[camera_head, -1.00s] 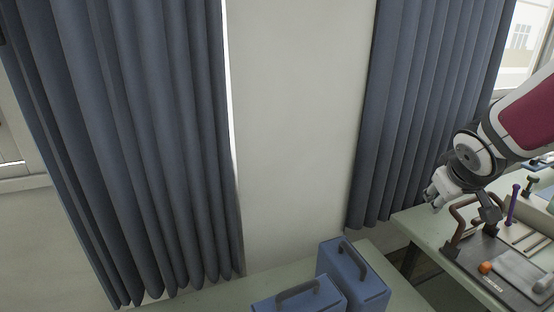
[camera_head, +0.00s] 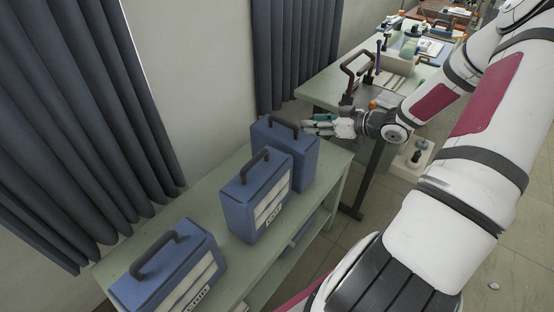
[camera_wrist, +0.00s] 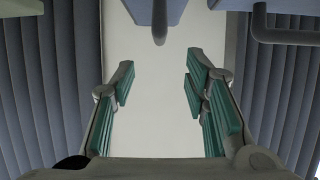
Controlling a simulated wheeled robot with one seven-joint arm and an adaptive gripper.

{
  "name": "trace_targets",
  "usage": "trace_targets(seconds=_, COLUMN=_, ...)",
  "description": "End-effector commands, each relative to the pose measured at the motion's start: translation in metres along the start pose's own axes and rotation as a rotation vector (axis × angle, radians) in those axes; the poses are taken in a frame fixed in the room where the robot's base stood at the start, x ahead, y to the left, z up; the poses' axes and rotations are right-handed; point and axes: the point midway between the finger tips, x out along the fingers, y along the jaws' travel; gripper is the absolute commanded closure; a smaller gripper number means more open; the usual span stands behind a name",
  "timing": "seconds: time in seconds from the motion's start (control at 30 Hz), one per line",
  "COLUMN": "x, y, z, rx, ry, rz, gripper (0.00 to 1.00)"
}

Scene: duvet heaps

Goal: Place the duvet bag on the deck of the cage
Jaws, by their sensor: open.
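Three blue box-shaped bags with dark handles stand upright in a row on a green bench: a near one (camera_head: 170,268), a middle one (camera_head: 245,205) and a far one (camera_head: 300,155). The near and middle ones show pale striped fronts with small labels, too small to read surely. My gripper (camera_head: 318,126) is beside the far bag's upper right side, open and empty. In the wrist view its green-padded fingers (camera_wrist: 160,88) are spread wide with only pale wall between them. Parts of two blue bags (camera_wrist: 285,6) with handles show at that view's top edge. I cannot make out a cage.
The green bench (camera_head: 225,262) has a lower shelf and stands along the wall with dark curtains (camera_head: 85,130). A second table (camera_head: 318,92) with tools and a brown-handled tray lies beyond my gripper. Open floor (camera_head: 310,262) is right of the bench.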

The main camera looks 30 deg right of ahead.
Motion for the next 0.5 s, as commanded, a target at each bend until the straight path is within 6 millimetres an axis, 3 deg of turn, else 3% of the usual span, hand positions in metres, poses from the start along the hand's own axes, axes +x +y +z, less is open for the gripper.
trace_targets(seconds=0.13, x=0.014, y=-0.001, z=0.001, rx=0.003, ry=0.014, rz=-0.007, gripper=0.58)
trace_targets(seconds=0.5, x=0.077, y=-0.001, z=0.0, rx=0.002, ry=0.011, rz=-0.005, gripper=0.58)
